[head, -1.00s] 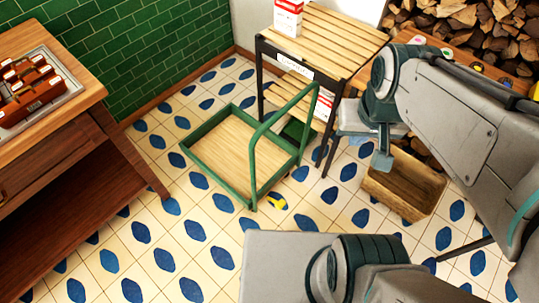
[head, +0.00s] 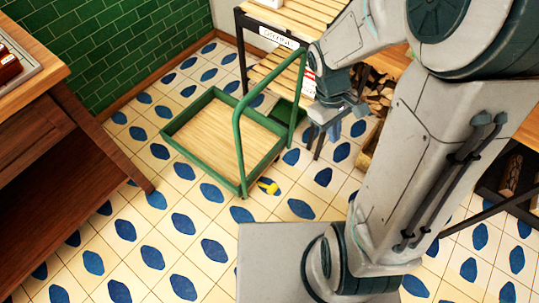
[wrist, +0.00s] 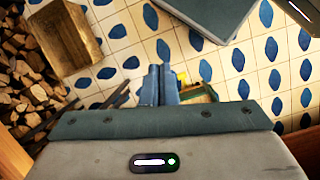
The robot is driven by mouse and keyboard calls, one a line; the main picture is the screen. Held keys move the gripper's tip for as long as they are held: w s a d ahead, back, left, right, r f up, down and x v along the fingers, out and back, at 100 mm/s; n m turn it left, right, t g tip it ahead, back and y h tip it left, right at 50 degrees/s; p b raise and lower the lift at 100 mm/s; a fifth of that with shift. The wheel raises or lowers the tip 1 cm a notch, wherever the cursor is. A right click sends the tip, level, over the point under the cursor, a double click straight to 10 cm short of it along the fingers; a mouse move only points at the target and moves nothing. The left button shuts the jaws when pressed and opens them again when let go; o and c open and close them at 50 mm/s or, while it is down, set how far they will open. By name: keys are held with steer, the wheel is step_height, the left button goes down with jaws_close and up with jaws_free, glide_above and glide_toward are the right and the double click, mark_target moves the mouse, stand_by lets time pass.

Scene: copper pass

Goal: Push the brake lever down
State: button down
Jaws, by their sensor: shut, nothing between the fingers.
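The green-framed cart (head: 180,127) with a wooden deck and a tall green handle stands on the tiled floor in the head view. A small yellow lever (head: 268,187), which looks like the brake lever, sticks out low at its near corner by the handle's foot. It also shows as a yellow spot beside the fingers in the wrist view (wrist: 182,77). My gripper (head: 335,133) is shut and empty, pointing down, to the right of the cart handle and above the lever's height. It is apart from the lever. In the wrist view the fingers (wrist: 158,82) partly cover the cart.
A slatted wooden table (head: 290,18) with a dark frame stands behind the cart. A wooden crate (wrist: 65,35) and stacked firewood (wrist: 25,75) show in the wrist view. A brown wooden counter (head: 70,150) is at the left. The floor in front of the cart is clear.

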step_height(320, 180, down, 18)
steer(key=w+n+g+h+b, duration=0.1)
steer(key=w+n+g+b, duration=0.1)
steer(key=n+b, duration=0.35)
steer(key=n+t+b, duration=0.2)
steer(key=n+b, duration=0.7)
steer(key=n, duration=0.7)
glide_above(272, 187)
steer(key=w+a, duration=0.3)
steer(key=a, duration=0.2)
step_height(272, 187, down, 25)
steer(key=shift+w+a+f, duration=0.1)
steer(key=b+x, duration=0.3)
steer(key=x, duration=1.1)
steer(key=shift+s+b, duration=0.2)
steer(key=shift+b, duration=0.2)
